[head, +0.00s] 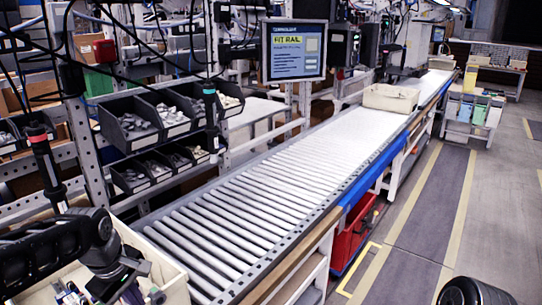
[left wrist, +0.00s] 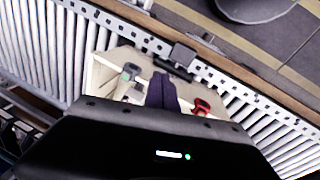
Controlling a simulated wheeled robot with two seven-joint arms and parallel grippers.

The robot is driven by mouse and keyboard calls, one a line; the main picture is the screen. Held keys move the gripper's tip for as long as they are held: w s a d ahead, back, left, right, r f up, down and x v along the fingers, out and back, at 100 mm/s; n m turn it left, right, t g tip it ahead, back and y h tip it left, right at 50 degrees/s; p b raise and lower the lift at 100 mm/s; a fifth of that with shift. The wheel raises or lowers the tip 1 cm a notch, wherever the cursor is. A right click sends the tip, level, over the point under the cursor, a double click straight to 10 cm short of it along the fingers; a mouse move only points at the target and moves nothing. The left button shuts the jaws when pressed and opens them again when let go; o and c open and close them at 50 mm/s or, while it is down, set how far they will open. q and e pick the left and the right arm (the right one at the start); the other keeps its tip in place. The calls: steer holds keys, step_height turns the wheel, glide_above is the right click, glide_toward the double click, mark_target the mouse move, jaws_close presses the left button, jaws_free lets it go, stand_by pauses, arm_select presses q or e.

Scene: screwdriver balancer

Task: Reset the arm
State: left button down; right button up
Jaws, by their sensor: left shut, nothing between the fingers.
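My left arm comes in at the lower left of the head view, over a cream tote (head: 165,262). My left gripper (head: 130,290) is low at the tote, shut and empty. In the left wrist view the tote (left wrist: 103,75) lies beyond the dark gripper housing, with a greenish tool (left wrist: 130,72) and a red item (left wrist: 202,107) in it. One dark screwdriver (head: 41,150) hangs at the left of the rack. Another (head: 210,110) hangs in front of the parts bins. My right gripper is not in view.
A roller conveyor (head: 240,205) runs from the tote to the far right, with a second cream tote (head: 391,97) at its far end. Black parts bins (head: 130,122) and a monitor (head: 294,50) line the rack. The middle rollers are clear.

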arm_select(q)
steer(key=w+d+f+m+t+h, duration=0.15)
steer(key=d+f+m, duration=0.25)
steer(key=d+f, duration=0.45)
steer(key=w+d+f+m+t+h, duration=0.15)
steer(key=d+f+m, duration=0.35)
steer(key=f, duration=0.7)
steer(key=s+d+f+m+g, duration=0.1)
steer(key=s+d+f+g, duration=0.1)
steer(key=s+d+f, duration=0.3)
steer(key=s+d+f+m+g, duration=0.1)
steer(key=s+d+f+g, duration=0.2)
steer(key=s+f, duration=0.8)
steer(key=s+d, duration=0.2)
steer(key=s, duration=0.5)
steer(key=shift+f+m+h, duration=0.15)
steer(key=shift+m+h, duration=0.15)
steer(key=shift+s, duration=0.1)
